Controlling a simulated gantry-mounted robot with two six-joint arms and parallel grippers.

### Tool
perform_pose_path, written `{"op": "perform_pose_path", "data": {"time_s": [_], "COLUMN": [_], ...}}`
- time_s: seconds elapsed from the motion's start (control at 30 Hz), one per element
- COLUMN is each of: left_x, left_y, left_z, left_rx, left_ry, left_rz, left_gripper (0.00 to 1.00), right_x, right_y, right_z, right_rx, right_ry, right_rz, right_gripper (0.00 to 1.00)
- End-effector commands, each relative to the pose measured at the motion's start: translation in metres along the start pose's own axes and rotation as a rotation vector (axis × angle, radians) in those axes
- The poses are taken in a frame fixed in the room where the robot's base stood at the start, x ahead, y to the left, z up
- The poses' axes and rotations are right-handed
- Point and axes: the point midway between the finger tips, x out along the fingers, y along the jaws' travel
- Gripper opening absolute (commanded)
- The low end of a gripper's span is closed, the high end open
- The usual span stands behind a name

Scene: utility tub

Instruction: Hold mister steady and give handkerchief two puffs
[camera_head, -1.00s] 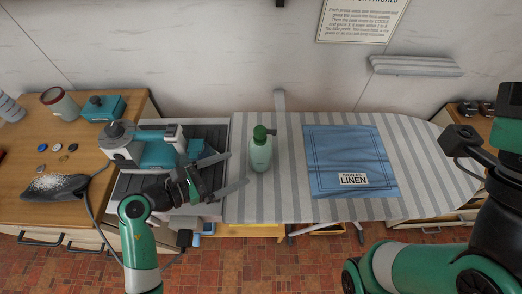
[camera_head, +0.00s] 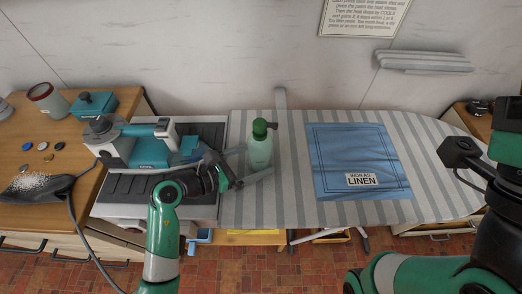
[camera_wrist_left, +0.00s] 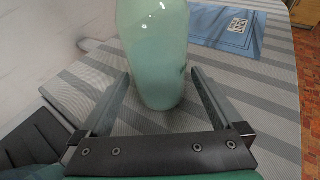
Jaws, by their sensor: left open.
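The mister (camera_head: 260,152) is a pale green bottle with a darker green top and a nozzle that points right. It stands upright on the striped ironing board (camera_head: 290,205). My left gripper (camera_head: 258,164) is open, with one finger on each side of the bottle's lower body. In the left wrist view the bottle (camera_wrist_left: 157,60) stands between the two spread fingers (camera_wrist_left: 158,95), with gaps beside it. The blue handkerchief (camera_head: 352,150) lies flat to the right, with a label reading LINEN. It also shows at the top of the left wrist view (camera_wrist_left: 222,28). My right gripper is not clearly visible.
The wooden counter (camera_head: 80,180) at left holds a teal box (camera_head: 93,104), a canister (camera_head: 47,98) and several small discs. The board between mister and handkerchief is clear.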

Motion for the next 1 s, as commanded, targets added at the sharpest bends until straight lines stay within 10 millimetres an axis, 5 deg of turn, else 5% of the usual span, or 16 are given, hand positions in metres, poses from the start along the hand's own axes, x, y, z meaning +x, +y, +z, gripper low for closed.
{"op": "perform_pose_path", "data": {"time_s": [0.37,0.67,1.0], "left_x": [0.0071,0.0069,0.0068], "left_y": [0.0,0.0001,0.0001], "left_z": [0.0004,0.0002,0.0001], "left_rx": [0.0,0.0,0.0], "left_ry": [-0.001,0.0,0.0], "left_rz": [0.001,0.001,0.001], "left_gripper": [1.0,0.48,0.45], "right_x": [-0.002,-0.002,-0.0021], "right_y": [0.0,0.0,0.0], "right_z": [0.0018,0.0018,0.0019], "right_rx": [0.0,0.0,0.0], "right_ry": [0.0,0.0,0.0], "right_rz": [0.0,0.0,0.0], "right_gripper": [0.5,0.5,0.0]}}
